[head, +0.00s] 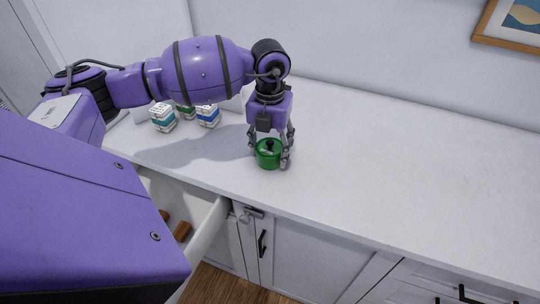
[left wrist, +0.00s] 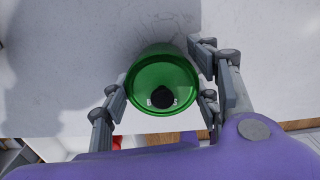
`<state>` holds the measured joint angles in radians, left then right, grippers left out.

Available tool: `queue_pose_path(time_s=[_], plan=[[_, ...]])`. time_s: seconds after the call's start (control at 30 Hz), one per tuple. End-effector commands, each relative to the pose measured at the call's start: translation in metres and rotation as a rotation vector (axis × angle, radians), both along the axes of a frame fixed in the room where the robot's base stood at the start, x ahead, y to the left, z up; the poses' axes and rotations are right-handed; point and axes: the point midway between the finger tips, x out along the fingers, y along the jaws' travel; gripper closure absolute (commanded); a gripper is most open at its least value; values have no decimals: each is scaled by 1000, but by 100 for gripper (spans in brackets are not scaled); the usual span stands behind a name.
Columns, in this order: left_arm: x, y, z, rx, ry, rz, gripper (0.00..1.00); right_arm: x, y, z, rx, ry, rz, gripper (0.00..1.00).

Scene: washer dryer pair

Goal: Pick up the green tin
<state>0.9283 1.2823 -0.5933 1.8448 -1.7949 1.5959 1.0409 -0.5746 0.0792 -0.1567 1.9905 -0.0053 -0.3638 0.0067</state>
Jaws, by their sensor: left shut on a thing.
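The green tin (head: 268,154) is round, with a lid and a dark knob on top. It stands upright on the white countertop (head: 390,170), near the front edge. My left gripper (head: 270,160) points down over it with its fingers on either side, shut on the tin. In the left wrist view, the green tin (left wrist: 163,82) lies between the fingers of my left gripper (left wrist: 162,98), its knob facing the camera. Whether the tin's base touches the counter cannot be told. My right gripper is not in view.
Several small patterned boxes (head: 163,118) stand on the counter to the left, behind and below my arm. An open drawer (head: 208,232) below the counter holds brown items (head: 182,231). The counter to the right is clear. A framed picture (head: 510,25) hangs on the wall.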

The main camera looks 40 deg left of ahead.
Motion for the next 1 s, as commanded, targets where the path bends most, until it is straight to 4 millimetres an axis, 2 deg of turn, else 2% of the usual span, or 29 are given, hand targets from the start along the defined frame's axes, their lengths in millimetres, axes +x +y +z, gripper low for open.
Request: queue_pose_path(time_s=[0.07,0.37,0.53,0.63,0.77,0.9,1.0], plan=[[0,0,0,1,0,0,71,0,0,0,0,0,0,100],[0,0,3,0,-1,0,72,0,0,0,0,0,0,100],[1,1,17,1,-2,0,72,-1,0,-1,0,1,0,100],[1,1,33,1,-4,0,72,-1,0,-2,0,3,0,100],[-22,-1,59,5,-4,-3,72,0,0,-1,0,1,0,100],[-51,-5,92,6,-3,-2,72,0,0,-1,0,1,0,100],[-79,-8,102,8,3,-3,72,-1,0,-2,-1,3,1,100]])
